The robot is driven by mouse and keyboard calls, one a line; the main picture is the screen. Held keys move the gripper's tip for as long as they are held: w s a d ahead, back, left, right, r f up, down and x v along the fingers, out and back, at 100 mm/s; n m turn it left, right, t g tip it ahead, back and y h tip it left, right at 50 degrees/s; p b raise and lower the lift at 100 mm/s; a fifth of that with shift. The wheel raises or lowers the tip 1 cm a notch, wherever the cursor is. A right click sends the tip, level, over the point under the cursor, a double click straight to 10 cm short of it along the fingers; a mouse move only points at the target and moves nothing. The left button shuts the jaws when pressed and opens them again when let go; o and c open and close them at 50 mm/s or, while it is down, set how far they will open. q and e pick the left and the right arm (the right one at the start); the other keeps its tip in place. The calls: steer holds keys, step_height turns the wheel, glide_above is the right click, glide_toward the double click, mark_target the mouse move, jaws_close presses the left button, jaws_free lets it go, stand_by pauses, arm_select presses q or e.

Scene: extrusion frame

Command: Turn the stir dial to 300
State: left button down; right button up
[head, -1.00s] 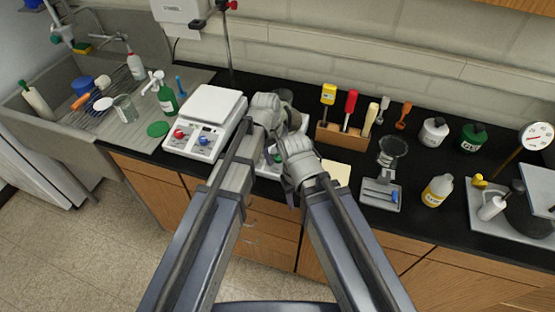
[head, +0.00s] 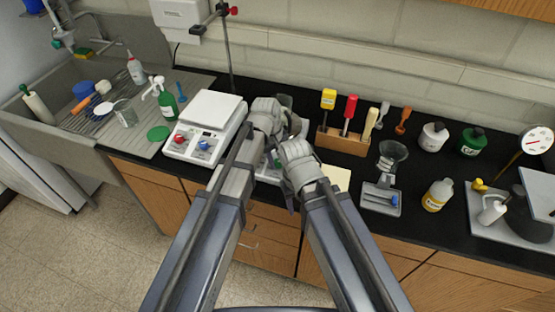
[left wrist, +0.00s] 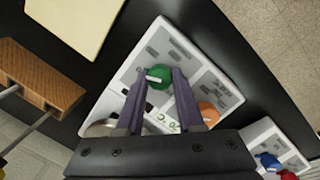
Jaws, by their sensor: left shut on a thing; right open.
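A white stirrer unit (left wrist: 140,50) with a green dial (left wrist: 160,76) and an orange dial (left wrist: 208,112) fills the middle of the left wrist view. A white pointer shows on the green dial; the panel labels are too small to read, so I cannot tell which dial is the stir dial. My left gripper (left wrist: 157,80) is shut on the green dial, one finger on each side. In the head view, my left gripper (head: 267,117) and right gripper (head: 298,165) largely cover this unit. The right gripper is open; its fingertips are hard to make out.
A second white unit (head: 213,113) with red and blue dials stands to the left. A wooden tool rack (head: 343,141) stands behind right, and a yellowish pad (head: 336,177) lies right of the right gripper. A sink (head: 50,140) is at far left.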

arm_select(q)
steer(key=shift+m, duration=0.4)
steer(key=m, duration=0.4)
steer(key=shift+d+m+y, duration=0.1)
steer(key=shift+m+y, duration=0.3)
steer(key=m+y, duration=0.1)
steer(key=m, duration=0.4)
steer(key=shift+m, duration=0.4)
steer(key=c, duration=0.5)
jaws_free()
steer(key=shift+c, duration=0.2)
